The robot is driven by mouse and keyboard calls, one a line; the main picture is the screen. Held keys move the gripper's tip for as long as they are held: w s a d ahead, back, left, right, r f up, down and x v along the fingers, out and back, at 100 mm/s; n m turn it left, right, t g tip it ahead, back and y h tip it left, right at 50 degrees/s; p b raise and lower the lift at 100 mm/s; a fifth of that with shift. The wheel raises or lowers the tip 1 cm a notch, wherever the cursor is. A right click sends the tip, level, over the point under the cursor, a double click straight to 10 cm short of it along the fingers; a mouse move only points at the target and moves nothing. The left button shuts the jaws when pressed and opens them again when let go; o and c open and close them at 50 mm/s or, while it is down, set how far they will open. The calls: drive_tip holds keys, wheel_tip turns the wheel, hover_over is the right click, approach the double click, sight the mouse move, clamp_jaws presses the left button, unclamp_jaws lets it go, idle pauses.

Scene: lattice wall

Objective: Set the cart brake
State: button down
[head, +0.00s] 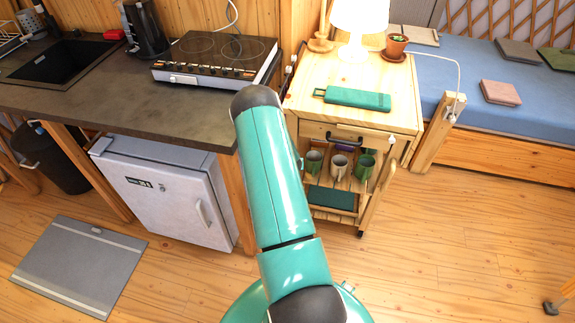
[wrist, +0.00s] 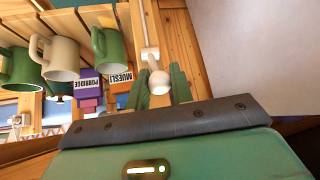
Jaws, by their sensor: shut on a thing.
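The wooden cart (head: 405,92) stands right of the counter, with mugs on its shelf. In the wrist view, a thin pale lever with a rounded white knob (wrist: 158,83) runs along a wooden post of the cart; I take it for the brake lever. My gripper (wrist: 166,88) has its green fingers shut on the knob end, one finger on each side. In the head view my teal arm hides the gripper and this lever, and the cart's lower left side is partly covered.
Mugs (head: 340,166) sit on the shelf, close to my gripper in the wrist view.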

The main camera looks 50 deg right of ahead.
drive_tip(key=c, duration=1.3)
unclamp_jaws()
drive_tip(key=shift+o, duration=0.2)
drive_tip(key=v, duration=1.3)
drive_tip(key=shift+s+a+r, duration=0.2)
drive_tip(key=shift+r, duration=0.1)
